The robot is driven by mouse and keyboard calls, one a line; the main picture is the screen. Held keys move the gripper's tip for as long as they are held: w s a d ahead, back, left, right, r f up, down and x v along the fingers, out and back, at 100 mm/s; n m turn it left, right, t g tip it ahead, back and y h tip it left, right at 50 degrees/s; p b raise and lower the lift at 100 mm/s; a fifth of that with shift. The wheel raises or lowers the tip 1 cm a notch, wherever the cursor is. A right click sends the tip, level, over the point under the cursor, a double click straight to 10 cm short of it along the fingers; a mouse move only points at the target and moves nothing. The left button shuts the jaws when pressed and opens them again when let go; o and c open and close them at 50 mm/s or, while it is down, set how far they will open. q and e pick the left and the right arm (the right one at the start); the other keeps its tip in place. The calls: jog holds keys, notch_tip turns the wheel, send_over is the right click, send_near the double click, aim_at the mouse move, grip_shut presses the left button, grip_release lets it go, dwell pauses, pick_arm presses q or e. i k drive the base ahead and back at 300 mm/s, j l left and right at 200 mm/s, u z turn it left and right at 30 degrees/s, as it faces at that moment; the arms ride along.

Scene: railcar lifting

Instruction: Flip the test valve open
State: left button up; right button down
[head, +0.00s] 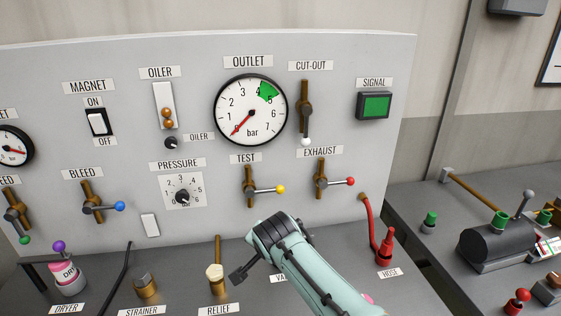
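The test valve (250,187) is on the grey panel under the TEST label. Its lever crosses a vertical brass pipe and points right, ending in a yellow knob (281,189). My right gripper (243,272) is low in front of the panel, below the test valve and apart from its lever. Its arm comes in from the bottom right. A dark finger part points down and left; whether the fingers are open or shut is not clear. My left gripper is out of view.
The exhaust valve (320,181) with a red knob sits close right of the test valve. The outlet gauge (250,109) above has its needle near zero. The relief valve (215,277) stands left of my gripper, and a red hose fitting (385,247) to its right.

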aim_at(250, 192)
jog(key=k+l, duration=0.15)
jog(key=k, duration=0.35)
jog(key=k+l, duration=0.15)
jog(key=k, duration=0.3)
